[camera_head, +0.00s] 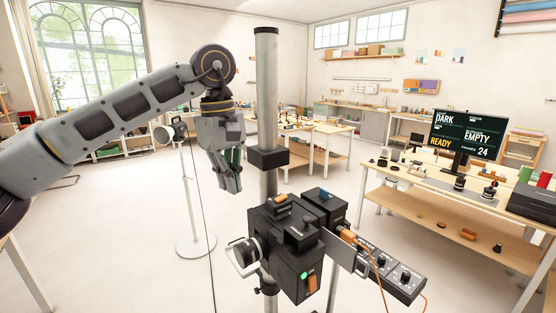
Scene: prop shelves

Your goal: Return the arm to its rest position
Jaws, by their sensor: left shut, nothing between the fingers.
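My left arm (120,108) comes in from the left and reaches across to the middle of the view. Its gripper (231,188) points down, shut and empty, just left of a grey vertical pole. The gripper hangs in the air above and to the left of a black device (292,248) mounted on that pole. A gap shows between the fingertips and the device. My right gripper is not in view.
The grey pole (266,90) with a black collar (267,159) stands close to the gripper. An orange cable (381,285) runs from the device by a control box (404,274). A monitor (467,135) stands on the right workbench (430,185). Open floor lies at the left.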

